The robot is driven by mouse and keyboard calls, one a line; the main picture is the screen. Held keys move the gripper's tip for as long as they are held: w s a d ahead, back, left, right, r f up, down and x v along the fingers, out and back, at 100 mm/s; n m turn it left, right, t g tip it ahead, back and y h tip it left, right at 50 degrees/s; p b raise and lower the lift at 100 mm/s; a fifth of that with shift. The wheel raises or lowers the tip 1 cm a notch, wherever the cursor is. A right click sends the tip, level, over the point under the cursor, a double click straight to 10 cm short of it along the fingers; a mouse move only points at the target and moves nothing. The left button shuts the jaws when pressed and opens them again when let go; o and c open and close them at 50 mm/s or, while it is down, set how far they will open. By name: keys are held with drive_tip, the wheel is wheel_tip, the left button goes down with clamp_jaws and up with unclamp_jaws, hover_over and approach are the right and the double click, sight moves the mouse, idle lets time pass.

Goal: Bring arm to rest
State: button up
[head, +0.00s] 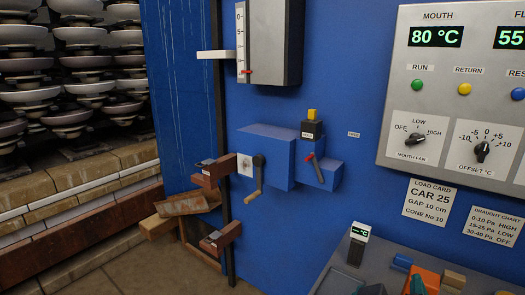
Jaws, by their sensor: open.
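Neither my arm nor my gripper can be made out in the head view. A blue wall panel (330,60) fills the middle. A blue box with a crank handle (257,178) sticks out from it, beside a smaller blue box with a red-tipped lever (316,168). A grey control box (460,160) at the right reads 80 °C under MOUTH. Its OFF/LOW/HIGH knob (415,139) and offset knob (483,151) are on white plates.
A grey bench (335,278) at the bottom right carries a small meter (359,235), an orange object (426,277) and several blocks. Stacked insulators (70,75) stand on a brick-edged car at the left. Brown brackets (222,236) jut out beside the panel. Some floor (160,275) is clear.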

drive_tip(key=s+d+f+g+y+p, duration=0.1)
drive_tip(key=s+d+f+g+y, duration=0.2)
drive_tip(key=f, duration=0.6)
drive_tip(key=s+d+f+g, duration=0.3)
drive_tip(key=d+f, duration=0.2)
drive_tip(key=f, duration=0.5)
drive_tip(key=s+d+f+m+g+y+p, duration=0.1)
drive_tip(key=s+f+g+y, duration=0.3)
drive_tip(key=s+f, duration=0.9)
drive_tip(key=s+g, duration=0.1)
drive_tip(key=s, duration=0.3)
drive_tip(key=shift+d+y, duration=0.15)
drive_tip(key=shift+y, duration=0.15)
drive_tip(key=shift+s, duration=0.1)
